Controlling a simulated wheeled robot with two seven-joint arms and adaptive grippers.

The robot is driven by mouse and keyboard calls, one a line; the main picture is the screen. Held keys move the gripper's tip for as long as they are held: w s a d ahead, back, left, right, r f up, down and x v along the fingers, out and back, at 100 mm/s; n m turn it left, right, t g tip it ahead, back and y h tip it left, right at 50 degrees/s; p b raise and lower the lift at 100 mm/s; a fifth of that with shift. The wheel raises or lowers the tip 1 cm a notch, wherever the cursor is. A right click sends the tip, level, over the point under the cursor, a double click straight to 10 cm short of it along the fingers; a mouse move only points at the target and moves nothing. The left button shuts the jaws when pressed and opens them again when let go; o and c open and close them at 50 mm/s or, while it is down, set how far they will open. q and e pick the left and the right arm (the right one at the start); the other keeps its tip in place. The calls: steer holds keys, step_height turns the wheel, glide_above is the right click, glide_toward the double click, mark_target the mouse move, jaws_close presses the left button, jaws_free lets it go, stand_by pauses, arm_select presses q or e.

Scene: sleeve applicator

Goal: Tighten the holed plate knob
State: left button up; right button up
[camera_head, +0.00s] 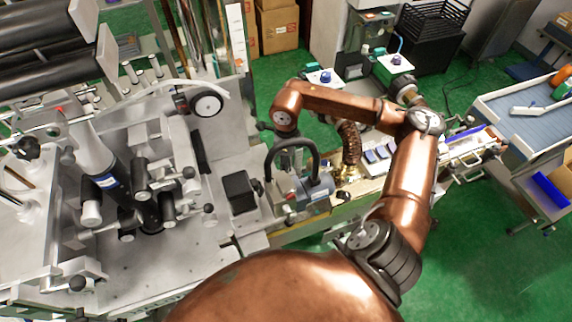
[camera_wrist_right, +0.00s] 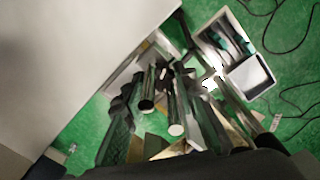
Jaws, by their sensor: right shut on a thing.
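My right arm reaches in from the lower right of the head view, bends at the elbow and runs left to a wrist above the machine's middle. In the wrist view my right gripper (camera_wrist_right: 162,78) points at a crowded group of metal parts. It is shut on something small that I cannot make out. I cannot tell for certain which part is the holed plate knob. Black ball knobs show on the machine at the left, one at its front (camera_head: 77,284) and one beside the central clamps (camera_head: 208,209). My left gripper is not in view.
A large pale panel (camera_wrist_right: 70,60) fills the upper left of the wrist view. A blue-topped table (camera_head: 525,120) stands right. Green floor is open at lower right.

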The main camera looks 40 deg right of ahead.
steer(key=o, duration=1.2)
steer(key=shift+c, duration=0.2)
step_height(320, 180, up, 12)
